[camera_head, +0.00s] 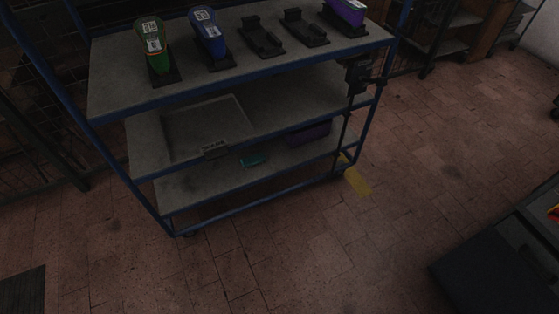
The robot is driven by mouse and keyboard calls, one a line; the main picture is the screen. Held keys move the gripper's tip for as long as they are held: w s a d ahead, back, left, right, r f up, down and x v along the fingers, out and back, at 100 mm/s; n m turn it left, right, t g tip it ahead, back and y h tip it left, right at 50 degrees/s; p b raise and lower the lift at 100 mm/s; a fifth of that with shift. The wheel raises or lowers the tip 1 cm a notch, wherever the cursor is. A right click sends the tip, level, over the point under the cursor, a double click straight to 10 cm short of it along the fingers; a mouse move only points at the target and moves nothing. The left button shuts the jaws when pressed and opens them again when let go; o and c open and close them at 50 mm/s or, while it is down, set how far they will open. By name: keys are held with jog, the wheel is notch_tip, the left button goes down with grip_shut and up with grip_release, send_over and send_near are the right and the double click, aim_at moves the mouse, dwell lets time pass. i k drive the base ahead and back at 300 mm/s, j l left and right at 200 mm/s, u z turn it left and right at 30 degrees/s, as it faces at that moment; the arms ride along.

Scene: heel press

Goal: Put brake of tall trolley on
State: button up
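A tall trolley (109,118) with a blue frame and three grey shelves stands at upper left to centre in the head view. A black fitting (358,76) sits on its right end, with a thin dark rod (342,132) running down toward the lower right corner. I cannot tell whether this is the brake or how it is set. A dark caster (186,233) shows at the lower left corner; the lower right corner (338,174) is too dark to make out a wheel or pedal clearly. My gripper is not in view.
Green (153,45), blue (209,35) and purple (348,12) shoe-like items stand on black holders on the top shelf. A grey tray (238,110) lies on the middle shelf. Yellow marking (357,181) is on the floor. A dark surface (500,250) fills lower right. The tiled floor in front is clear.

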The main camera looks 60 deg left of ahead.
aim_at(381, 82)
jog(key=k+l+u, duration=0.1)
jog(key=u, duration=2.25)
